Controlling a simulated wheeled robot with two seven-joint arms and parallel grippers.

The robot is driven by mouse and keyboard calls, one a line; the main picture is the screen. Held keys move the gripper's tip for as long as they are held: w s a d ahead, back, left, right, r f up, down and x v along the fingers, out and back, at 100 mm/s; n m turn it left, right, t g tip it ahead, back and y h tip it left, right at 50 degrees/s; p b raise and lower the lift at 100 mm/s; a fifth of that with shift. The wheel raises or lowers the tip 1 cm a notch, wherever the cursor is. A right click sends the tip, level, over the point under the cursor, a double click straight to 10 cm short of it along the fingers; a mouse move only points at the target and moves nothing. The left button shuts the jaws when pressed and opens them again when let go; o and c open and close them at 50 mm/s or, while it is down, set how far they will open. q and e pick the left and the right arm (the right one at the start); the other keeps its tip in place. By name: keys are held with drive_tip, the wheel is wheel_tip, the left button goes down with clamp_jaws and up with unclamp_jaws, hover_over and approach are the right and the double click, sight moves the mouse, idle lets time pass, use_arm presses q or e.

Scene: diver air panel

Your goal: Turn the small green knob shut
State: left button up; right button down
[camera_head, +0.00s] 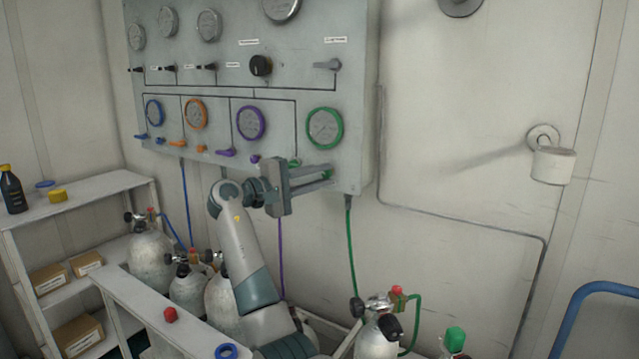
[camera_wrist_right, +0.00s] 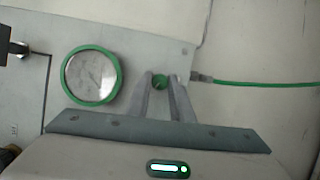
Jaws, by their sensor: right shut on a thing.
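The small green knob (camera_wrist_right: 159,82) sits between the fingertips of my right gripper (camera_wrist_right: 160,84) in the right wrist view. The gripper is shut on it. The green-rimmed gauge (camera_wrist_right: 91,75) is beside the knob there, and it also shows in the head view (camera_head: 325,127) just above my right gripper (camera_head: 328,174). In the head view the gripper reaches to the lower right part of the grey panel (camera_head: 360,60), and its fingers hide most of the knob. My left gripper is in neither view.
Blue, orange and purple gauges with their levers and knobs line the panel to the left; the purple gauge (camera_head: 250,122) is nearest. A green hose (camera_head: 350,245) runs down from the panel. A white shelf (camera_head: 92,190) and gas cylinders (camera_head: 150,258) stand below. The wall at right is mostly clear.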

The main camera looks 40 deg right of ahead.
drive_tip(key=shift+f+m+y, duration=0.1)
drive_tip(key=shift+m+y, duration=0.2)
drive_tip(key=shift+m, duration=0.5)
drive_tip(key=shift+m+t+y, duration=0.3)
drive_tip(key=shift+m+y, duration=0.3)
drive_tip(key=shift+m, duration=0.6)
drive_tip(key=m, duration=0.1)
drive_tip(key=m+t+y, duration=0.1)
drive_tip(key=m, duration=0.1)
drive_tip(key=shift+s+r+m, duration=0.1)
drive_tip(key=shift+r+m, duration=0.1)
drive_tip(key=shift+m, duration=0.1)
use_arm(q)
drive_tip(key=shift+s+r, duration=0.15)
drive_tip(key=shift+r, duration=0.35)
use_arm(e)
drive_tip(key=shift+m+t+y, duration=0.6)
drive_tip(key=shift+m, duration=0.4)
drive_tip(key=c, duration=1.6)
unclamp_jaws()
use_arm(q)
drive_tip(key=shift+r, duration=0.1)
use_arm(e)
drive_tip(key=shift+o, duration=0.2)
drive_tip(key=shift+r, duration=0.1)
